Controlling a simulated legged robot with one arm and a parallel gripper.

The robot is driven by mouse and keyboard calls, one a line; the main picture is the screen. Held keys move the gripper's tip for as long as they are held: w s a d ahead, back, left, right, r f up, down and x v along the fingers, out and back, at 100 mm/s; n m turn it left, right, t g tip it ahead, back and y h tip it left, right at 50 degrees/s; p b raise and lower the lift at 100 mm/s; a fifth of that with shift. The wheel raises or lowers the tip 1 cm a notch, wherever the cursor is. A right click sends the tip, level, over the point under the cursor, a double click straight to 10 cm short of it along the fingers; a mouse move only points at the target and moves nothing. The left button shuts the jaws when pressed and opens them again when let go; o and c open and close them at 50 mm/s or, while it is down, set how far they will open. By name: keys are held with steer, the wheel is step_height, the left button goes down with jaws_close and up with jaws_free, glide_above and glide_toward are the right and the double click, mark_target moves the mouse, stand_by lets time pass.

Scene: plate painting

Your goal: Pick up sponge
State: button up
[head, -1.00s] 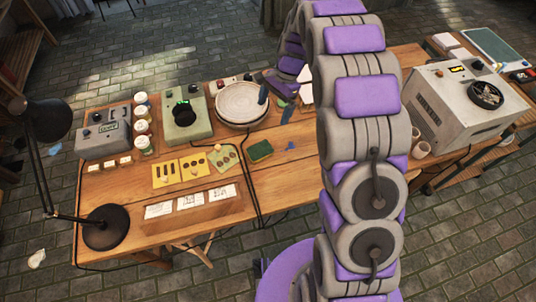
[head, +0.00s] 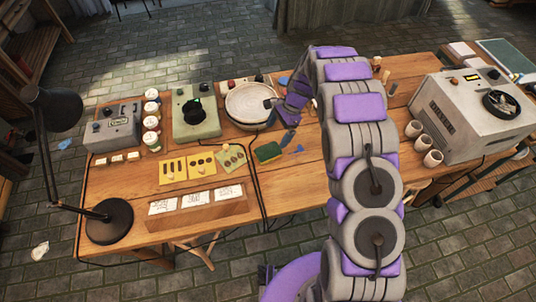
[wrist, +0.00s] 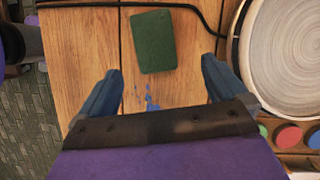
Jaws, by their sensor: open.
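The sponge (head: 268,152) is a small green block with a yellowish side, lying flat on the wooden table right of the yellow cards. In the wrist view its dark green top (wrist: 152,42) shows whole, beyond my fingertips and roughly between their lines. My gripper (wrist: 158,82) is open and empty, its two blue fingers apart above the table. In the head view my gripper (head: 284,128) is just above and right of the sponge, partly hidden by my arm.
A round plate (head: 250,103) sits behind the sponge. A black cable (wrist: 205,15) runs past the sponge. Blue paint spots (wrist: 150,103) mark the wood. Yellow cards (head: 201,163) lie left. A large grey machine (head: 465,112) and several cups stand right.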

mark_target(269, 150)
steer(key=x, duration=0.4)
steer(key=shift+b, duration=0.35)
steer(key=shift+s+b+x, duration=0.2)
steer(key=shift+b+x, duration=0.3)
steer(key=shift+x, duration=0.85)
steer(key=shift+s+b+x, duration=0.15)
steer(key=shift+b+x, duration=0.35)
steer(key=shift+x, duration=0.85)
steer(key=shift+r, duration=0.1)
steer(key=shift+p, duration=0.35)
steer(key=c, duration=1.1)
